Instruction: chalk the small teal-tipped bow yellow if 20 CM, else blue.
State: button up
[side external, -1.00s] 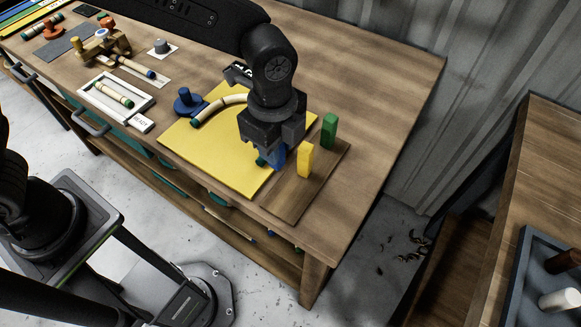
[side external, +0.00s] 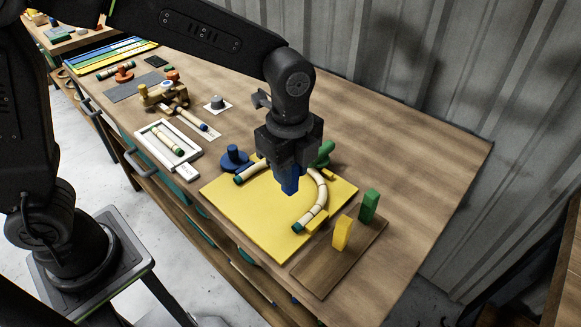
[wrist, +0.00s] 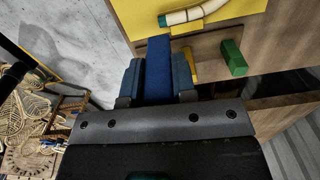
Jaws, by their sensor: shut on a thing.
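My gripper (side external: 288,168) is shut on a blue chalk block (side external: 290,184), which also shows in the wrist view (wrist: 158,68). It hangs over the bow on the yellow board (side external: 243,217). The bow (side external: 319,195) is a cream curved rod with dark teal tips; my gripper hides part of its middle. One end of it shows in the wrist view (wrist: 195,13). Whether the chalk touches the bow I cannot tell. A yellow chalk block (side external: 342,233) and a green chalk block (side external: 369,205) stand on a brown board (side external: 320,272). No length reading is legible.
A blue peg (side external: 233,157) and a green peg (side external: 324,152) stand by the yellow board. The table's right side is clear.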

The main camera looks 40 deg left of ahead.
jog(key=shift+w+d+f, duration=0.35)
jog(key=shift+w+f, duration=0.25)
jog(key=shift+f, duration=0.7)
jog(key=shift+w+d+f, duration=0.35)
jog(key=shift+w+f, duration=0.3)
jog(key=shift+f, duration=0.65)
jog(key=shift+w+d+f, duration=0.35)
jog(key=shift+w+f, duration=0.25)
jog(key=shift+f, duration=0.7)
jog(key=shift+f, duration=0.65)
jog(key=shift+r, duration=0.1)
notch_tip(320, 180, up, 7)
dwell(0.4)
